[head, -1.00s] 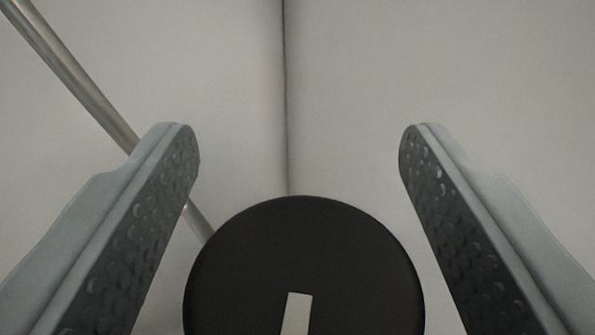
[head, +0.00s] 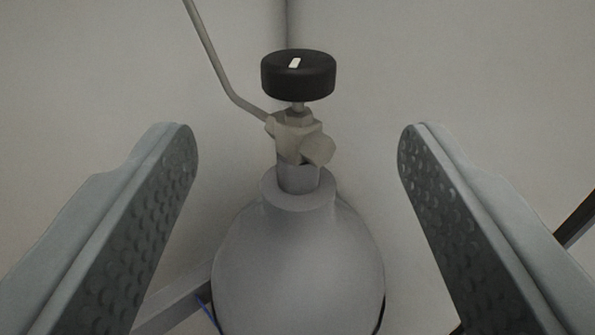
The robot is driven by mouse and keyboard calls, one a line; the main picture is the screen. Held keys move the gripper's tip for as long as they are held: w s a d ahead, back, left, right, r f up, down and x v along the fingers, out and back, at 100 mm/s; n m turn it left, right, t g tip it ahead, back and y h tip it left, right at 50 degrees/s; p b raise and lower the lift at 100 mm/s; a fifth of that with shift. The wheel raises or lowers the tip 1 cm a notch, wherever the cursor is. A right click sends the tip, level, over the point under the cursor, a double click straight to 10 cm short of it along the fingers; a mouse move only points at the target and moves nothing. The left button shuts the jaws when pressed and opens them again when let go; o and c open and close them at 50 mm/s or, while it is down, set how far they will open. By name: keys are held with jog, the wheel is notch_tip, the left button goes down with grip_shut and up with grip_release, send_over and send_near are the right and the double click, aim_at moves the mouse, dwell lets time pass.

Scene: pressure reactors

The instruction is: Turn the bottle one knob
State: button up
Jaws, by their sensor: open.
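The bottle's knob (head: 299,80) is a round black cap with a white mark on its top, in the upper middle of the head view. It sits on a pale metal valve (head: 296,137) above the neck of a grey gas bottle (head: 297,265). The bottle stands upright. Which number the bottle has cannot be read. My gripper (head: 298,145) is open and empty, with one textured finger on each side of the view. The knob appears between and beyond the fingertips, and neither finger touches it.
A thin metal pipe (head: 214,55) runs from the valve up to the left. Pale walls (head: 450,70) meet in a corner behind the bottle. A grey bar (head: 172,308) is at lower left and a dark bar (head: 577,222) at the right edge.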

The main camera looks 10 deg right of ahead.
jog(key=shift+s+a, duration=0.2)
jog(key=shift+s, duration=2)
